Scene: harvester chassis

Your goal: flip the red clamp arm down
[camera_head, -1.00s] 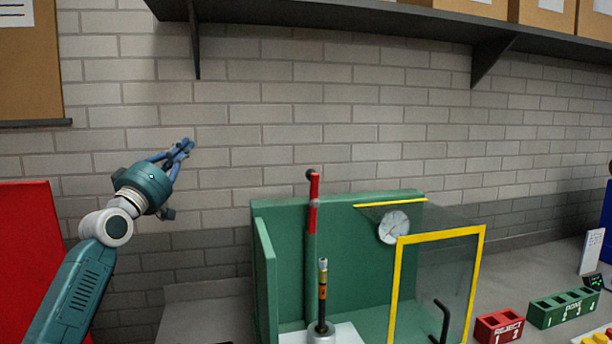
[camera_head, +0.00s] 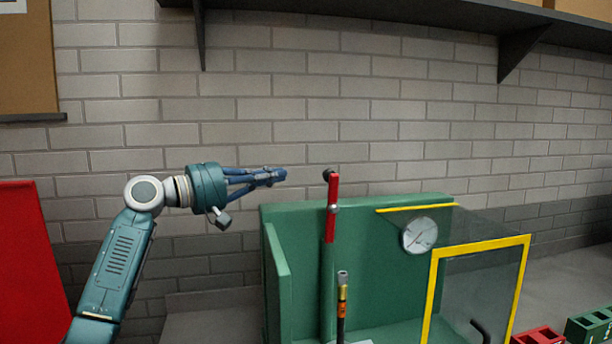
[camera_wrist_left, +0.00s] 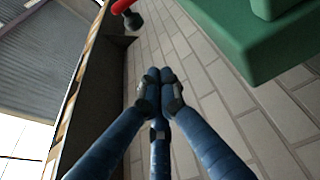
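The red clamp arm (camera_head: 331,222) stands upright on a green post in the green fixture (camera_head: 384,213), with a dark knob (camera_head: 328,174) at its top. My left gripper (camera_head: 278,176) points right, level with the knob and a short gap to its left. Its blue fingers are drawn together at the tips, with nothing seen between them. In the left wrist view the fingertips (camera_wrist_left: 161,82) meet, and the clamp's red end (camera_wrist_left: 121,5) and the knob (camera_wrist_left: 133,20) show at the top, apart from the fingers. My right gripper is not in view.
A yellow-framed clear guard (camera_head: 480,284) and a round gauge (camera_head: 419,235) are at the fixture's right. A black-and-orange upright rod (camera_head: 342,305) stands in front. A red panel (camera_head: 28,265) is at far left. A dark shelf (camera_head: 400,25) hangs above.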

